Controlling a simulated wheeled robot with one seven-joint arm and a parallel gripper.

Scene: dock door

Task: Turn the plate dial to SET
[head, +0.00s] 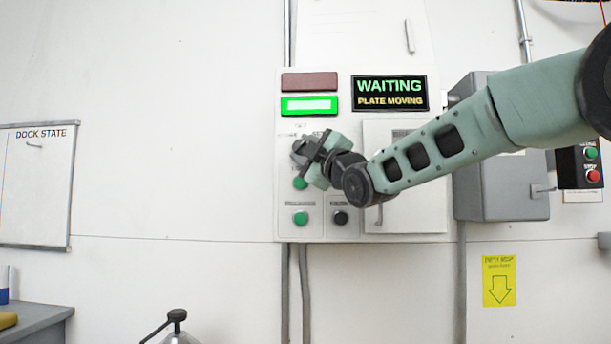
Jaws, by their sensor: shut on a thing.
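The control panel (284,222) is on the wall in the head view. My gripper (306,158) is at its left part, below the lit green lamp (309,105). It is shut on the plate dial, which it and the wrist hide almost fully. The dial's pointer and the SET mark cannot be read. The display (389,93) reads WAITING in green and PLATE MOVING in yellow below.
A dark red lamp (309,82) is above the green one. Green buttons (300,218) and a black button (340,217) are below my gripper. A grey box (510,188) and a green-and-red button station (580,166) are to the right.

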